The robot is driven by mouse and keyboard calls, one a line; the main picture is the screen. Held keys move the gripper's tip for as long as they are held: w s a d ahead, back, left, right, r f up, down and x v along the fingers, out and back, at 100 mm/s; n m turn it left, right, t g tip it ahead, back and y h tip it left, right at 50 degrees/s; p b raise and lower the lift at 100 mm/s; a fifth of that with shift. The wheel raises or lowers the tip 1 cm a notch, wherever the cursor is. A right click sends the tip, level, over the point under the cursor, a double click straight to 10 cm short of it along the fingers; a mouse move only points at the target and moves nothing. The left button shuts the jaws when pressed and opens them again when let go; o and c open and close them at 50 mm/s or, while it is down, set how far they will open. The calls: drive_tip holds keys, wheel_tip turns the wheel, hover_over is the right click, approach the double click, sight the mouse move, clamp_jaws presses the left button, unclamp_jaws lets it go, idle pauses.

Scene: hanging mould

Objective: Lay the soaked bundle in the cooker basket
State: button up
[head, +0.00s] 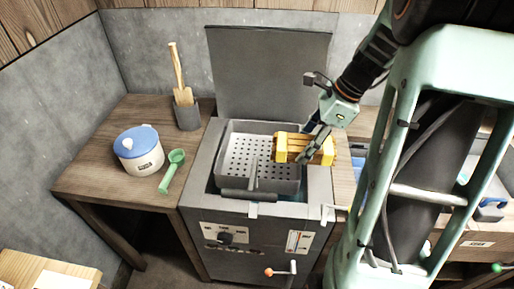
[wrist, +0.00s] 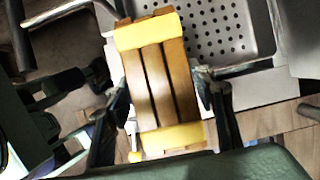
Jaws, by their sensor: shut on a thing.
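The bundle (head: 304,149) is a set of wooden slats with a yellow band at each end. My gripper (head: 316,142) is shut on it, and in the wrist view the fingers press the bundle (wrist: 153,84) from both sides. In the head view the bundle is at the right edge of the cooker basket (head: 238,149), its left end by the rim; I cannot tell whether it touches. The basket is a grey perforated tray set in the cooker (head: 226,198). The perforated floor of the basket also shows in the wrist view (wrist: 218,28), and no bundle lies on it.
The cooker's lid (head: 268,70) stands open behind the basket. A handle bar (head: 249,196) lies across the basket's front. On the left table are a white pot with a blue lid (head: 139,148), a green scoop (head: 172,171) and a holder with wooden paddles (head: 186,110).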

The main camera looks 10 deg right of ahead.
drive_tip(key=shift+w, duration=0.35)
drive_tip(key=w+a+f, duration=0.2)
drive_tip(key=w+f, duration=0.1)
drive_tip(key=w+a+f, duration=0.5)
drive_tip(key=w+a, duration=0.1)
drive_tip(key=w, duration=0.1)
drive_tip(key=shift+w+a+f, duration=0.1)
drive_tip(key=shift+a+f, duration=0.05)
drive_tip(key=shift+f, duration=0.25)
drive_tip(key=shift+w+a+f, duration=0.25)
drive_tip(key=shift+f, duration=0.2)
drive_tip(key=shift+w+f, duration=0.1)
drive_tip(key=shift+f, duration=1.5)
drive_tip(key=shift+f, duration=0.15)
drive_tip(key=o, duration=1.5)
